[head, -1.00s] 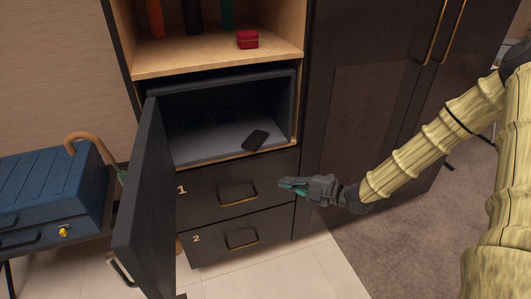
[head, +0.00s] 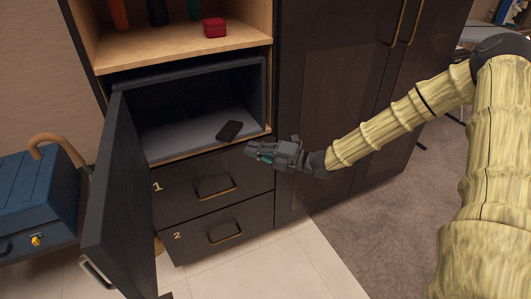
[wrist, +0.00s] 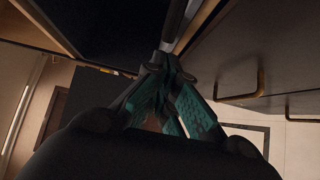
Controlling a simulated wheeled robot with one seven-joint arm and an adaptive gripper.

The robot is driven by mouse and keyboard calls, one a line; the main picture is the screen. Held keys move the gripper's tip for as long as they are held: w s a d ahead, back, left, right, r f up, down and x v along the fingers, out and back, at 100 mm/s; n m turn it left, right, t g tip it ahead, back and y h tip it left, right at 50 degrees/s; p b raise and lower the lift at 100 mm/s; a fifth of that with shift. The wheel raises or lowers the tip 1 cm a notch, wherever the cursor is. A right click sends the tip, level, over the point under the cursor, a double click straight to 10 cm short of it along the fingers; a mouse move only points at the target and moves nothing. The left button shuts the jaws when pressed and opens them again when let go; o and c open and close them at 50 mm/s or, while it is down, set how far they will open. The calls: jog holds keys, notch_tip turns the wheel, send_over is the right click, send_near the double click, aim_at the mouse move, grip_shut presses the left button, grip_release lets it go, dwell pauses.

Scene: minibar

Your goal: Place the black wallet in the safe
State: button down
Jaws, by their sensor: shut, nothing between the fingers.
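The black wallet (head: 229,130) lies flat on the grey floor of the open safe (head: 190,128), near its front right corner. The safe's dark door (head: 113,200) stands swung open to the left. My gripper (head: 252,150) is outside the safe, in front of the drawer fronts and just below and right of the wallet. It is shut and empty, apart from the wallet. In the wrist view my gripper's teal fingers (wrist: 165,95) are together with nothing held. I cannot make out the wallet in the wrist view.
Drawers 1 (head: 214,187) and 2 (head: 224,231) are shut below the safe. A small red box (head: 214,28) sits on the wooden shelf above. A blue suitcase (head: 38,200) and a cane (head: 58,145) are at the left. Free floor lies in front.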

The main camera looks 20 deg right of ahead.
aim_at(232, 138)
jog(key=shift+w+a, duration=0.4)
jog(key=shift+w, duration=0.6)
jog(key=shift+w+a, duration=0.35)
jog(key=shift+w, duration=0.65)
jog(key=shift+w+a, duration=0.4)
jog(key=shift+w, duration=0.6)
